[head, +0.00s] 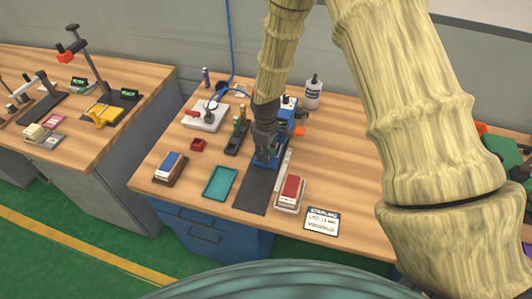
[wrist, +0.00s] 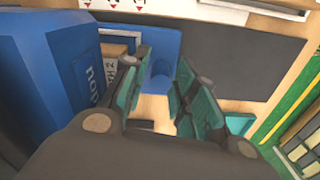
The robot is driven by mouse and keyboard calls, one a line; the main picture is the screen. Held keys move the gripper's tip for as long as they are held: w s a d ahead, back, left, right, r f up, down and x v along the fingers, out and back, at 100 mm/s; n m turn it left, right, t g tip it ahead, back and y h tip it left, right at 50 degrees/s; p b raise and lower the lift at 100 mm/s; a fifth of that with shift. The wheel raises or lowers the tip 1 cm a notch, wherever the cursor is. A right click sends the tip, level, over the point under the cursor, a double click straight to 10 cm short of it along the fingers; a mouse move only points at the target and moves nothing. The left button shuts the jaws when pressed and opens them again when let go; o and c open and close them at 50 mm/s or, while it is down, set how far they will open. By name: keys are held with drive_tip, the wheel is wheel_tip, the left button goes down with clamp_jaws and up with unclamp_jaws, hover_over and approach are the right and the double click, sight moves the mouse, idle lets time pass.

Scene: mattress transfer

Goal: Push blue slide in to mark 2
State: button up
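A blue device (head: 287,122) stands on the wooden bench, and a blue slide piece (head: 262,163) lies low in front of it, partly hidden by my gripper (head: 265,150). A pale scale strip (head: 284,170) runs beside the slide; mark 2 is not readable.
A dark mat (head: 254,195) lies in front of the slide. A teal tray (head: 219,184) is left, a red-topped block (head: 290,190) right, and a printed card (head: 322,221) farther right. The bench's right side is mostly clear.

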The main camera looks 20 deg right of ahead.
drive_tip(key=shift+f, duration=0.3)
clamp_jaws()
drive_tip(key=shift+s, duration=0.1)
